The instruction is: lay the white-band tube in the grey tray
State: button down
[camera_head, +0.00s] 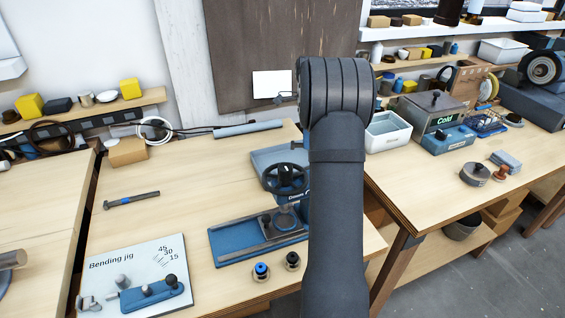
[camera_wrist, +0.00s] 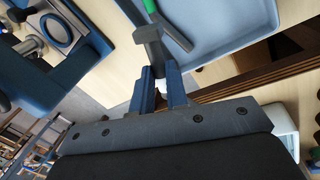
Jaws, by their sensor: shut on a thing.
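My gripper (camera_wrist: 159,84) shows in the wrist view, shut on a grey tube (camera_wrist: 150,42). A bit of white (camera_wrist: 160,86) shows on this tube between the fingers. The tube's free end points toward the grey tray (camera_wrist: 225,22) and overlaps its edge in the picture; I cannot tell whether it touches. A green-band tube (camera_wrist: 172,27) lies in the tray beside the held tube's end. In the head view the tray (camera_head: 268,157) stands behind the blue press, partly hidden by the press and my arm. My gripper is hidden behind my arm there.
The blue press (camera_head: 286,180) stands close to the tray, and also shows in the wrist view (camera_wrist: 62,30). A blue-band tube (camera_head: 132,200) lies on the bench left. A bending jig board (camera_head: 110,265) is at front left. A white bin (camera_head: 388,131) stands to the right.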

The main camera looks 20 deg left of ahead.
jog(key=a+f, duration=0.2)
jog(key=a, duration=0.1)
jog(key=a+f, duration=0.2)
jog(key=a, duration=0.2)
jog(key=a+f, duration=0.2)
jog(key=a, duration=0.1)
jog(key=shift+s+a+f, duration=0.1)
jog(key=shift+a, duration=0.15)
jog(key=shift+f, duration=2)
jog(key=shift+f, duration=0.1)
jog(key=c, duration=1.4)
grip_release()
notch_tip(320, 180, up, 12)
jog(key=w+a, duration=0.1)
jog(key=w, duration=0.1)
